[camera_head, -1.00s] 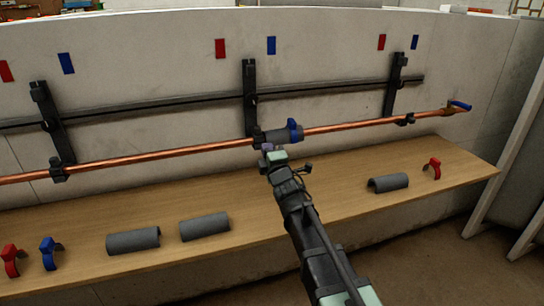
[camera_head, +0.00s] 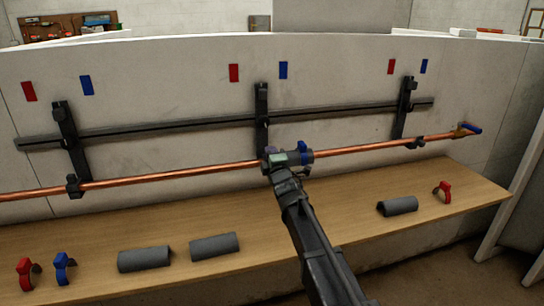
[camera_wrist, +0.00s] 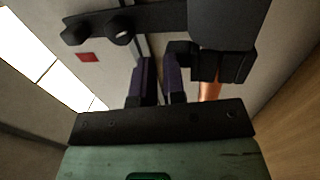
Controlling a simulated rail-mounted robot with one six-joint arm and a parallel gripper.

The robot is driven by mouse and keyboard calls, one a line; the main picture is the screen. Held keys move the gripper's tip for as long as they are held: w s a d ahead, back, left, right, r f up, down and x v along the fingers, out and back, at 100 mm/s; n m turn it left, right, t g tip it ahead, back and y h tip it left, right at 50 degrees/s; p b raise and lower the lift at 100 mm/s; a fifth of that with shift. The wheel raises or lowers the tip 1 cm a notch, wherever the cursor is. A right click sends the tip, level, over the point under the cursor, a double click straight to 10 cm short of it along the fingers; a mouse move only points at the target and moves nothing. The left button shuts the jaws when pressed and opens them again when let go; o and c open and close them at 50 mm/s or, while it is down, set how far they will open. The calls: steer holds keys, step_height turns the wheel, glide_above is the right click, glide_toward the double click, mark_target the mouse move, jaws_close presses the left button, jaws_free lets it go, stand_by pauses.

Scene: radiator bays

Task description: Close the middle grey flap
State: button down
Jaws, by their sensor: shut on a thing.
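The copper pipe (camera_head: 215,173) runs across the wall brackets. A grey sleeve (camera_head: 307,157) with a blue clip (camera_head: 303,146) sits around it, just right of the middle bracket (camera_head: 262,118). My gripper (camera_head: 270,157) is at the pipe by the foot of this bracket, left of the blue clip. In the wrist view, the purple fingers of my gripper (camera_wrist: 158,80) are close together beside a dark clamp (camera_wrist: 222,62) through which the pipe passes. They are shut on a small dark part, seemingly the middle grey flap, which is mostly hidden.
On the wooden shelf (camera_head: 330,205) lie grey half-shells at left (camera_head: 145,259), centre (camera_head: 214,245) and right (camera_head: 397,206). Red (camera_head: 25,272) and blue (camera_head: 64,268) clips stand at left, a red clip (camera_head: 443,191) at right. A dark rail (camera_head: 180,125) crosses the wall.

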steer(key=shift+w+a+r, duration=0.15)
steer(key=shift+w, duration=0.2)
